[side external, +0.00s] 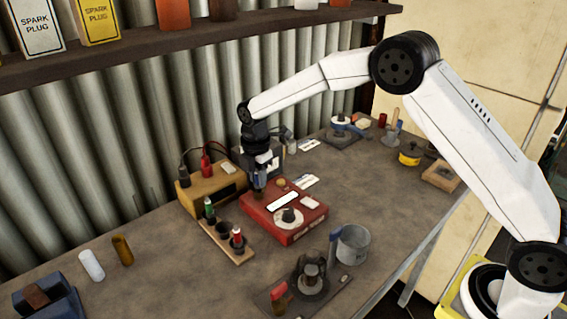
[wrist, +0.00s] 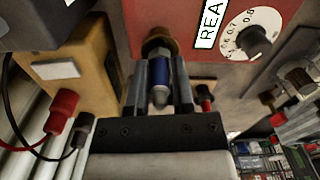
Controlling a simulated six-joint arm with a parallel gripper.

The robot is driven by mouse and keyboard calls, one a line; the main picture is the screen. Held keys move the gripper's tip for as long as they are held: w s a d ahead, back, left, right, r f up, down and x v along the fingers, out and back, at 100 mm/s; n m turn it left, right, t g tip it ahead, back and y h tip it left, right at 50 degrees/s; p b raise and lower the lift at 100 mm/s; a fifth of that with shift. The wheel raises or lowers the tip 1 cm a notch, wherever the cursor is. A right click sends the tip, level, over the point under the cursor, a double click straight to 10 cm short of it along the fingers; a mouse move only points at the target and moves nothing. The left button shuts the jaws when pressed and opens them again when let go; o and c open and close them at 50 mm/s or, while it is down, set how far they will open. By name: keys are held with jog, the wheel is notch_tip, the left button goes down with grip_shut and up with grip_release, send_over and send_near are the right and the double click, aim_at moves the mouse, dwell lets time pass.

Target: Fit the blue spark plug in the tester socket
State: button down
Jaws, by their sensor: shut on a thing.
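The red tester box (side external: 312,222) stands on the bench with a white label and a dial; in the wrist view its red face (wrist: 285,12) fills the upper right. Its brass-coloured socket (wrist: 157,42) shows at the top middle of the wrist view. My gripper (wrist: 160,72) is shut on the blue spark plug (wrist: 160,70), one finger on each side, with the grey tip toward the camera. The plug's far end lines up with the socket and overlaps it in view; I cannot tell how deep it sits.
A wooden rack (side external: 222,238) left of the tester holds a green plug (side external: 209,208) and a red plug (side external: 237,237). A yellow-brown box (side external: 205,194) with red and black leads stands close behind. A metal mug (side external: 352,245) and a clamp-like fixture (side external: 310,276) stand in front.

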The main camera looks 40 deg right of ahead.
jog(key=shift+f, duration=0.55)
dwell(0.6)
grip_release()
jog(key=shift+r, duration=0.25)
jog(key=shift+r, duration=3.3)
